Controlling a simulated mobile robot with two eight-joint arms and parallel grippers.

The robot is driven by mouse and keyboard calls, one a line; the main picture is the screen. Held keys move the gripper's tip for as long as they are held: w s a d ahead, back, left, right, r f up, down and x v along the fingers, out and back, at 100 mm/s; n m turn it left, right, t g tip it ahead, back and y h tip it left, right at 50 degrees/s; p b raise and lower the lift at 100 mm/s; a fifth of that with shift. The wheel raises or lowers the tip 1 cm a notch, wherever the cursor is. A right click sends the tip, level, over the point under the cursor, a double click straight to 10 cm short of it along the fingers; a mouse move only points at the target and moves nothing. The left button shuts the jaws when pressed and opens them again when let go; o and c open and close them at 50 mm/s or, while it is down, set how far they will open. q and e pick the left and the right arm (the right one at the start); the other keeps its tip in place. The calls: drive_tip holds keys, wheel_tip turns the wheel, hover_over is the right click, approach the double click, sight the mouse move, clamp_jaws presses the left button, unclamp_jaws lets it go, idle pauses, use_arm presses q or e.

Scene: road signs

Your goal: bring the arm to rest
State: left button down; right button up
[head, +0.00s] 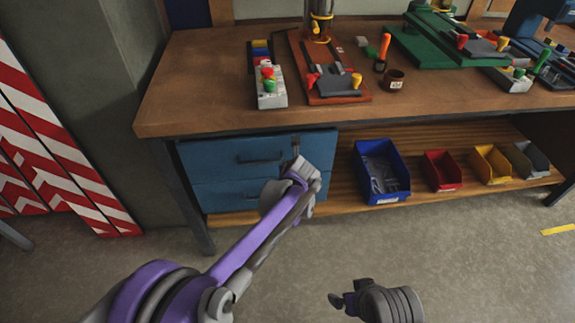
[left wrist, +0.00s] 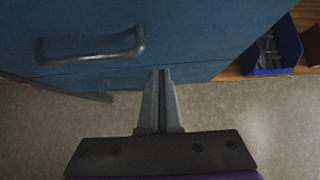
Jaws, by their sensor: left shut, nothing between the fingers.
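My left arm (head: 245,250), purple and grey, reaches from the lower left toward the blue drawer unit (head: 225,153) under the workbench. My left gripper (left wrist: 161,76) is shut and empty in the left wrist view. Its fingertips lie over the lower edge of the blue drawer front, to the right of a grey bar handle (left wrist: 90,48). In the head view the arm's end hides part of the drawers' right side. A grey and dark part of my right arm (head: 385,303) shows at the bottom; the state of its gripper is unclear.
The wooden workbench (head: 200,75) bears vises, a drill stand and tools. Blue (head: 380,172), red (head: 441,170) and yellow (head: 490,163) bins stand on its lower shelf. Red-white striped boards (head: 55,150) stand left. The concrete floor (head: 470,250) in front is mostly clear.

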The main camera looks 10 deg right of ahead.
use_arm(q)
drive_tip(key=p+v, duration=0.1)
drive_tip(key=v, duration=0.7)
drive_tip(key=shift+r, duration=0.2)
